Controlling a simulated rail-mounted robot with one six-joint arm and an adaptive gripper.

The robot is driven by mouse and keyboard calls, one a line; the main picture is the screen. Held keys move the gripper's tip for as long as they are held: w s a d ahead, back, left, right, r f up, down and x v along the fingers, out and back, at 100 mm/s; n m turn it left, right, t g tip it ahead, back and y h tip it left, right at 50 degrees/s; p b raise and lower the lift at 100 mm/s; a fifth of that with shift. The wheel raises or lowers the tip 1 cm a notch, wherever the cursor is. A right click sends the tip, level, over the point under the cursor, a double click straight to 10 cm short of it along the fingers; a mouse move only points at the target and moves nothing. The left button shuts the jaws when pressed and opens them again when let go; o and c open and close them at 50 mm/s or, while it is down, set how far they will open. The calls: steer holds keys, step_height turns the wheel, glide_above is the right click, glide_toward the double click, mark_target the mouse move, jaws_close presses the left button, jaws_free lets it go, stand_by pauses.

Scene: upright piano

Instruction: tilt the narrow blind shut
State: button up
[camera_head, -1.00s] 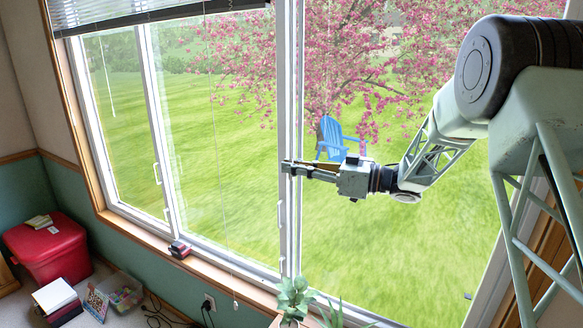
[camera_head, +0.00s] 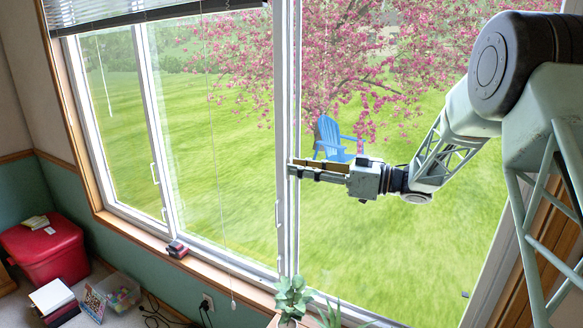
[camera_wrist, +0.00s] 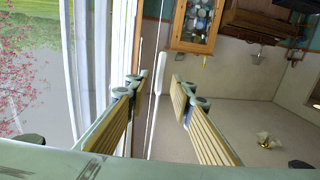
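A dark slatted blind (camera_head: 150,12) is gathered at the top left of the window in the head view. I cannot tell whether it is the narrow blind. A thin cord (camera_head: 217,165) hangs from it, ending in a small white pull. My gripper (camera_head: 292,169) is in front of the window's middle post, its fingers pointing left and apart. In the wrist view, my gripper (camera_wrist: 160,83) is open. A thin white rod or cord with a thicker white piece (camera_wrist: 160,72) shows between the fingers, with no visible contact. Its depth is unclear.
The window post (camera_head: 287,100) is just beyond the fingertips. A plant (camera_head: 292,297) stands below. A red box (camera_head: 45,252) is at lower left. A glass-fronted wooden cabinet (camera_wrist: 196,25) shows in the wrist view.

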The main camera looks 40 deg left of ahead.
steer(key=v, duration=0.8)
steer(key=shift+d, duration=0.2)
steer(key=shift+w, duration=0.1)
steer(key=shift+r, duration=0.15)
